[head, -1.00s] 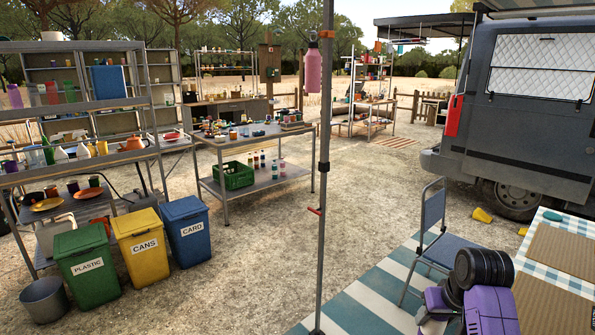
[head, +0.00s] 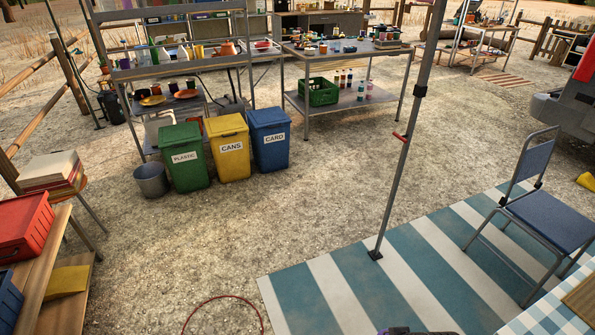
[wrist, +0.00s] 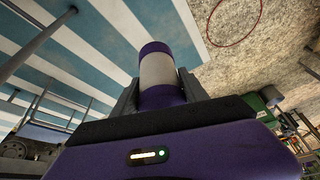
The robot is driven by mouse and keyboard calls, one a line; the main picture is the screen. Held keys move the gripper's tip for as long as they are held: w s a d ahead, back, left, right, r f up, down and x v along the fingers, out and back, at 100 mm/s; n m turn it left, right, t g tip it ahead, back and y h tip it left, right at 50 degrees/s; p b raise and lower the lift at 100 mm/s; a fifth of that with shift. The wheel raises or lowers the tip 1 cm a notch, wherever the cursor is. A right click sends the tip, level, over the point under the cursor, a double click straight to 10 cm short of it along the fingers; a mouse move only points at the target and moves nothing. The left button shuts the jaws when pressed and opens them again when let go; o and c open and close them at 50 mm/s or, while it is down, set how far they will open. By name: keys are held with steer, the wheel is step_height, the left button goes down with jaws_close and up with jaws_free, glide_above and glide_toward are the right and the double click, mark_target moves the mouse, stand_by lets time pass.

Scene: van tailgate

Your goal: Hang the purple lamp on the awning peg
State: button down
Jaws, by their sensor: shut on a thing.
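The purple lamp (wrist: 157,68), a cylinder with a pale band around its middle, shows in the wrist view. My gripper (wrist: 160,90) is shut on it, with one dark finger on each side. The fingers and the gripper body hide its lower part. In the head view, a grey pole (head: 413,120) stands on the striped mat, with a short red peg (head: 401,137) sticking out to its left. I cannot tell whether this is the awning peg. The top of the pole is out of the head view. The lamp is apart from the pole.
A striped mat (head: 345,280) lies under the pole, with a blue folding chair (head: 550,218) to its right. A checked table (head: 560,300) is at the lower right. Green, yellow and blue bins (head: 270,138) stand left. A red hoop (head: 222,300) lies on open gravel.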

steer(key=shift+d, duration=0.15)
steer(key=w+d+r+m+h, duration=0.1)
steer(key=w+d+r+m, duration=0.1)
steer(key=w+d+r, duration=0.45)
steer(key=w+d+r+m, duration=0.1)
steer(key=d+r, duration=0.2)
steer(key=d, duration=0.7)
steer(key=w+d+r+m+h, duration=0.1)
steer(key=w+d+r+m, duration=0.2)
steer(key=d, duration=0.6)
steer(key=s+d+r+m, duration=0.1)
steer(key=s+d+r, duration=0.1)
steer(key=d+r, duration=0.2)
steer(key=s+d+r, duration=0.2)
steer(key=d+r, duration=0.2)
steer(key=d, duration=0.6)
steer(key=s+d+r+m+g+h, duration=0.1)
steer(key=s+d+r, duration=0.2)
steer(key=d+r, duration=0.2)
steer(key=d, duration=0.2)
steer(key=shift+d+m, duration=0.3)
steer(key=shift+f, duration=0.1)
step_height(320, 180, down, 20)
steer(key=shift+r+p, duration=0.25)
steer(key=shift+p, duration=0.15)
